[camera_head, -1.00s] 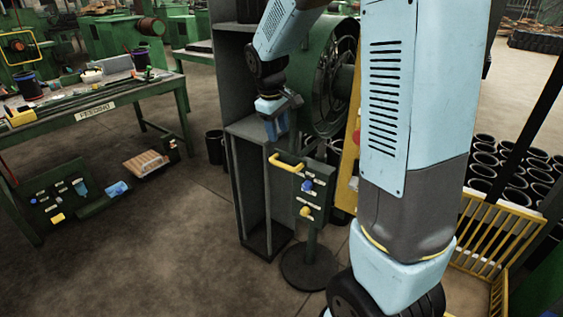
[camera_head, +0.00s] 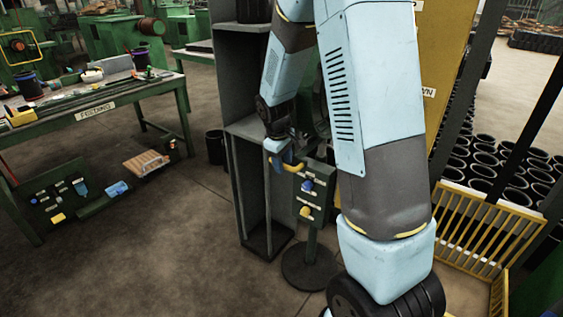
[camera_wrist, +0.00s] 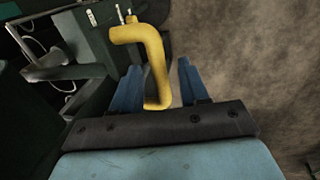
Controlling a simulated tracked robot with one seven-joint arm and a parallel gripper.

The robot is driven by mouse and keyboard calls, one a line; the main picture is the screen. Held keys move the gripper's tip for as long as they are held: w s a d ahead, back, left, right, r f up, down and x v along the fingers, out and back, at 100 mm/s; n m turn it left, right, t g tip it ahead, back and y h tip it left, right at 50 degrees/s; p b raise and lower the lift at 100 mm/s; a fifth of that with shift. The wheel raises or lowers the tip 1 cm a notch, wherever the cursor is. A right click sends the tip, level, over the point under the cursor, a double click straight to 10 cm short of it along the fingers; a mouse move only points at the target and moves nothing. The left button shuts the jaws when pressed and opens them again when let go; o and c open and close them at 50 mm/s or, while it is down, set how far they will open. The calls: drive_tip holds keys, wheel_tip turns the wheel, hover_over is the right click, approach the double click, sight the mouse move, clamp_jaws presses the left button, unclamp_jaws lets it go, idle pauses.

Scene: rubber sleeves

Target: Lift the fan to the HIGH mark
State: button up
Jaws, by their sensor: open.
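My gripper (camera_head: 283,160) is at the top left of a green control post (camera_head: 312,197). In the wrist view my gripper (camera_wrist: 160,88) is open, its two blue fingers on either side of the lower part of a yellow bent handle (camera_wrist: 152,65). I cannot tell whether they touch it. The handle also shows in the head view (camera_head: 295,167), partly covered by the gripper. The post carries a blue knob (camera_head: 308,185) and a yellow knob (camera_head: 305,211). The fan is mostly hidden behind my arm. No HIGH mark is readable; a yellow board (camera_head: 446,55) shows only partial lettering, "WN".
A grey open shelf frame (camera_head: 232,170) stands just left of the post. A green workbench (camera_head: 150,93) and a tool panel (camera_head: 62,200) are at the left. A yellow slatted crate (camera_head: 480,225) and black rubber sleeves (camera_head: 510,165) are at the right. The front-left floor is clear.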

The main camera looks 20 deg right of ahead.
clamp_jaws()
idle(0.4)
